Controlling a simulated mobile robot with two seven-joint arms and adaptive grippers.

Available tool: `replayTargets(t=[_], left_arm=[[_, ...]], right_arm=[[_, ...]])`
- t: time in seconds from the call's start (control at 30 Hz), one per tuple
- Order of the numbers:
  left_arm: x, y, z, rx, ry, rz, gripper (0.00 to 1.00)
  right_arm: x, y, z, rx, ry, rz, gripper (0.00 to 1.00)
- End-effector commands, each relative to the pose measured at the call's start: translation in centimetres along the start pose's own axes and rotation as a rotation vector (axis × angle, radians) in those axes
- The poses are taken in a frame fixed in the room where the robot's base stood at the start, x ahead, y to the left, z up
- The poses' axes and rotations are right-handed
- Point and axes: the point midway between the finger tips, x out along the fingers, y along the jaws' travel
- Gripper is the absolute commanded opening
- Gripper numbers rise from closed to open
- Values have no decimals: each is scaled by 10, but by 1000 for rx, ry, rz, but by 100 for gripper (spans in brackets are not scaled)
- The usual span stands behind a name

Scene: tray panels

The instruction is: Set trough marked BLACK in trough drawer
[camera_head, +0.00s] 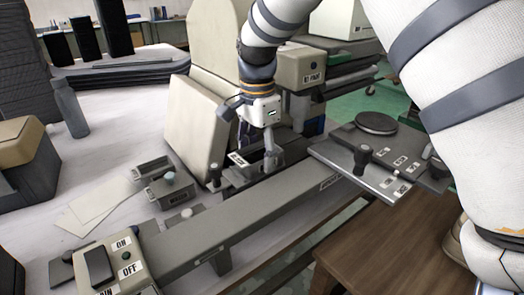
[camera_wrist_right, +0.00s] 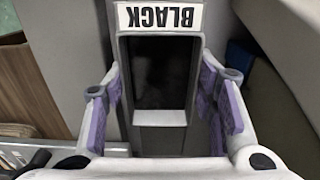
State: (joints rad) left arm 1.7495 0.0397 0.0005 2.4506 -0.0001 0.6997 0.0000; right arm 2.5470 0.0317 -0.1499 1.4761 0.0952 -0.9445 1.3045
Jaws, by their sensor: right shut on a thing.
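The trough marked BLACK (camera_wrist_right: 160,117) fills the middle of the right wrist view, with its white label (camera_wrist_right: 160,17) upside down and its dark hollow facing up. My right gripper (camera_wrist_right: 162,108) has one purple-padded finger along each side of it and is shut on it. In the head view the right gripper (camera_head: 257,145) reaches down from above to the trough (camera_head: 240,161), beside the cream panels. The fingers and wrist hide part of it. I cannot tell whether the trough rests on the surface below. I cannot make out the trough drawer with certainty. My left gripper is not in view.
A second small trough with a knob (camera_head: 170,188) stands to the left. A long grey rail (camera_head: 250,215) runs across the front. An ON/OFF box (camera_head: 115,262) stands at lower left. A round-plate fixture (camera_head: 377,124) is at right. Bare white table (camera_head: 110,150) lies at left.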

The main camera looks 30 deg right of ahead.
Motion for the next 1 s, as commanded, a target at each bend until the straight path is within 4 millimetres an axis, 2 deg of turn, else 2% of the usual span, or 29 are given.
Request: replayTargets(t=[0.2,0.23,0.3,0.57,0.67,0.77,1.0], left_arm=[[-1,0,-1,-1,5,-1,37],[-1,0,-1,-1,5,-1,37],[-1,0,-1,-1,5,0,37],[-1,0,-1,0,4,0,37],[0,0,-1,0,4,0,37],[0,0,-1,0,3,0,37],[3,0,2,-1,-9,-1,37]], right_arm=[[1,0,0,-1,1,-5,13],[1,0,0,0,0,-4,58],[1,0,0,-1,0,-4,71],[1,0,0,-1,0,-4,71],[-6,-1,0,-1,1,-5,71],[-28,-2,0,-1,2,-10,71],[-91,-1,0,-1,1,-6,71]])
